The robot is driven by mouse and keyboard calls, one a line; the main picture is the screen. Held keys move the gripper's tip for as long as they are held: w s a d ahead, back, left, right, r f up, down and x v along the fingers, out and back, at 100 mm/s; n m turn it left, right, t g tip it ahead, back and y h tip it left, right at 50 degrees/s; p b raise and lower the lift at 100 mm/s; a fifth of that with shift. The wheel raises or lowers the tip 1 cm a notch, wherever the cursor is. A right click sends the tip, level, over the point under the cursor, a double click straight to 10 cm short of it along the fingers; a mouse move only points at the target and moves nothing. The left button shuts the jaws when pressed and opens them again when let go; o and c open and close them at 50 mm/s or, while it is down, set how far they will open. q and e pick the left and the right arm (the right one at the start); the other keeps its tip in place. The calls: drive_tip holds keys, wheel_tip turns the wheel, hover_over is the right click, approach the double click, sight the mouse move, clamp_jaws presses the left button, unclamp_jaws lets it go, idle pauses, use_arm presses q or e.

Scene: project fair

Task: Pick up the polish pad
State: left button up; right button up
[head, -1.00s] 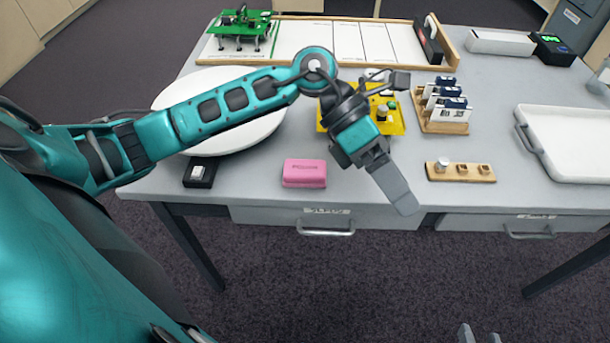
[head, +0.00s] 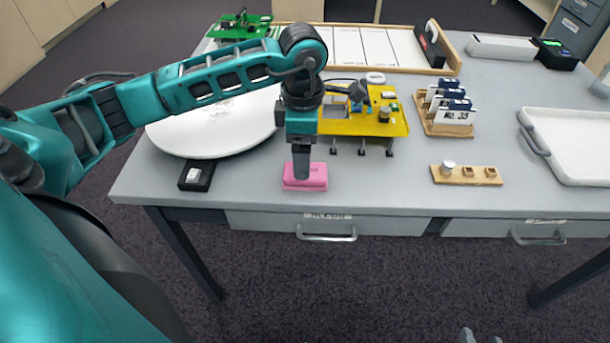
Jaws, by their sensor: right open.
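The polish pad (head: 316,181), a pink block, lies on the grey table near its front edge, left of centre. My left gripper (head: 302,172) points straight down over it, and its finger covers part of the pad. The fingers line up one behind the other, so I cannot tell whether they are apart or touching the pad. My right gripper (head: 480,337) shows only as two separate fingertips at the bottom edge, open and away from the table.
A white round plate (head: 190,137) and a small black box (head: 197,177) are left of the pad. A yellow board (head: 345,127) on legs stands behind it to the right. A wooden strip (head: 465,176) and white tray (head: 575,150) lie further right.

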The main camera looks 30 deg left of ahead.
use_arm(q)
drive_tip(key=f, duration=0.5)
drive_tip(key=shift+s+d+f+b, duration=0.15)
drive_tip(key=shift+s+d+b, duration=0.1)
drive_tip(key=shift+d+b, duration=0.1)
drive_tip(key=c, duration=1.1)
use_arm(e)
drive_tip(key=shift+f, duration=0.45)
use_arm(q)
drive_tip(key=shift+r, duration=0.2)
wheel_tip(320, 180, up, 20)
drive_tip(key=p, duration=0.3)
drive_tip(key=shift+f, duration=0.1)
use_arm(e)
drive_tip(key=shift+s+d+r, duration=0.4)
drive_tip(key=shift+d+r, duration=0.1)
drive_tip(key=shift+r, duration=0.25)
